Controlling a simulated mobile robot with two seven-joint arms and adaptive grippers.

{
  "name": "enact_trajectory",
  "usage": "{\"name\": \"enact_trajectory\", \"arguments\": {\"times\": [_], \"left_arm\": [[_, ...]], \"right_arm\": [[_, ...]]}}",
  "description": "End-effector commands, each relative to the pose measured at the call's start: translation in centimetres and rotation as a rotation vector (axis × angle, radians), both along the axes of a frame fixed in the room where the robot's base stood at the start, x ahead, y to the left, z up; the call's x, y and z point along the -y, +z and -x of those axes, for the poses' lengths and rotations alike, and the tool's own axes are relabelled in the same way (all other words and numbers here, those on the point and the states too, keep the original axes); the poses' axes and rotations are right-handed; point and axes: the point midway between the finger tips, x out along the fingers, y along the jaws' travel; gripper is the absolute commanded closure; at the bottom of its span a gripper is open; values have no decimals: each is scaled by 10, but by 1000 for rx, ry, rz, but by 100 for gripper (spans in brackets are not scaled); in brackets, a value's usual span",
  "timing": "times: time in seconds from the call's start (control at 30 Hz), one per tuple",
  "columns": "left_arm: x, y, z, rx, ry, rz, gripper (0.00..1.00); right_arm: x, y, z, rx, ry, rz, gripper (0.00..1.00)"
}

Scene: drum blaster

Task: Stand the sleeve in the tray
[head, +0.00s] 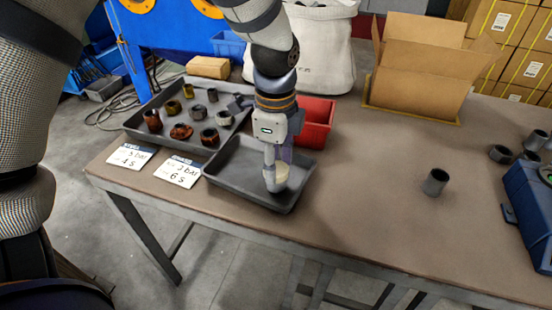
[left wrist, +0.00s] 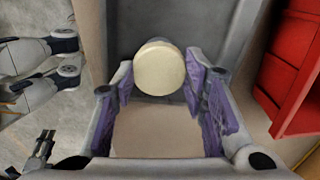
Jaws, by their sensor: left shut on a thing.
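A cream sleeve (head: 281,173) is at the fingertips of my left gripper (head: 275,178), low over the grey tray (head: 222,181). The left gripper points down and is shut on the sleeve. In the left wrist view the sleeve's pale round end (left wrist: 160,69) faces the camera between the purple-padded fingers. The gripper hides part of the sleeve in the head view. I cannot tell whether the sleeve touches the tray floor. The tray is otherwise bare where visible. A small pronged part at the left wrist view's lower left may be my right gripper (left wrist: 45,143); its state is unclear.
A larger tray (head: 132,124) with several metal rings and cups lies behind to the left. A red bin (head: 318,118) stands close behind the gripper. Two label cards (head: 175,172) lie left of the tray. A grey cup (head: 435,182) stands on the right; table between is clear.

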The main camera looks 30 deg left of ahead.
Motion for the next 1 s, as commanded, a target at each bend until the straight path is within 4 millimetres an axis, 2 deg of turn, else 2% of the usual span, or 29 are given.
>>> {"name": "enact_trajectory", "arguments": {"times": [0.37,0.4,0.5,0.83,0.93,1.0], "left_arm": [[0,-6,0,0,0,0,98],[0,-6,0,0,0,0,56],[0,-5,0,0,0,0,37],[0,-1,0,2,0,1,37],[0,17,-1,5,0,1,37],[0,37,-1,8,1,1,37]], "right_arm": [[0,-1,1,-3,0,0,51],[0,-1,1,-3,0,0,51],[0,-1,1,-2,0,0,51],[0,-1,1,-3,0,0,51],[0,-1,1,-3,0,0,51],[0,-1,1,-2,0,0,51]]}}
